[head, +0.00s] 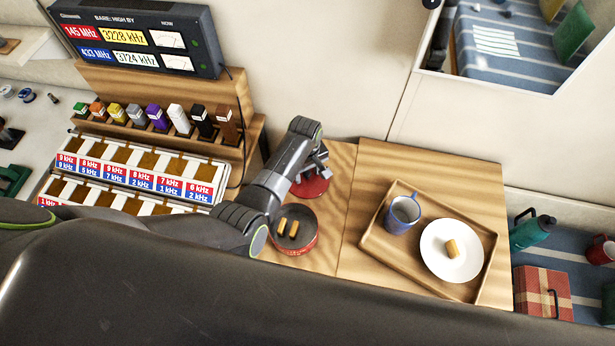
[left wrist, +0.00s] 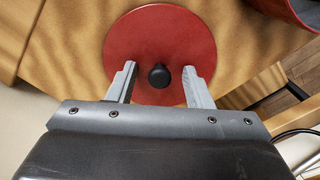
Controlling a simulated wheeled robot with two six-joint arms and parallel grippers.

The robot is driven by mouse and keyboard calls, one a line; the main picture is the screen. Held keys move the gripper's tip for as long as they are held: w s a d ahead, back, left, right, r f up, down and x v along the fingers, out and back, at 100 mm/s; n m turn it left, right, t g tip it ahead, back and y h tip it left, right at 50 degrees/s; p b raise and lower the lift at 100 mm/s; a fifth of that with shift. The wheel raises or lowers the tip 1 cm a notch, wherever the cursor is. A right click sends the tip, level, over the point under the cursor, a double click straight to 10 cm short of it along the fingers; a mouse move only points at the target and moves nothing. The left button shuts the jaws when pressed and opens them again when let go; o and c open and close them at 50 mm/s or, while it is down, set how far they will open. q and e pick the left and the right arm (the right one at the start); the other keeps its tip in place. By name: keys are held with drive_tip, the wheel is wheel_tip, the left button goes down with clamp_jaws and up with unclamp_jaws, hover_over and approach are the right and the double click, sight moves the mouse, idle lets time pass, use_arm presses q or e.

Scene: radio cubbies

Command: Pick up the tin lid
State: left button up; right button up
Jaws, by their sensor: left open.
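The tin lid is a round red disc (left wrist: 150,38) with a small black knob (left wrist: 159,77), lying flat on the wooden surface. In the head view the lid (head: 312,186) is partly hidden by my left gripper (head: 318,170). My left gripper is open above the lid, and in the left wrist view its fingers (left wrist: 158,90) stand on either side of the knob with gaps to it. The open red tin (head: 297,230) stands just nearer, with brown finger-shaped pieces inside. My right gripper is not in view.
A wooden tray (head: 375,240) with a blue mug (head: 402,214) and a white plate (head: 437,262) holding one brown piece is at right. A rack of coloured blocks (head: 180,120) and a radio (head: 140,38) stand at left. Bare wood lies behind the tray.

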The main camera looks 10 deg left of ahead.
use_arm(q)
clamp_jaws()
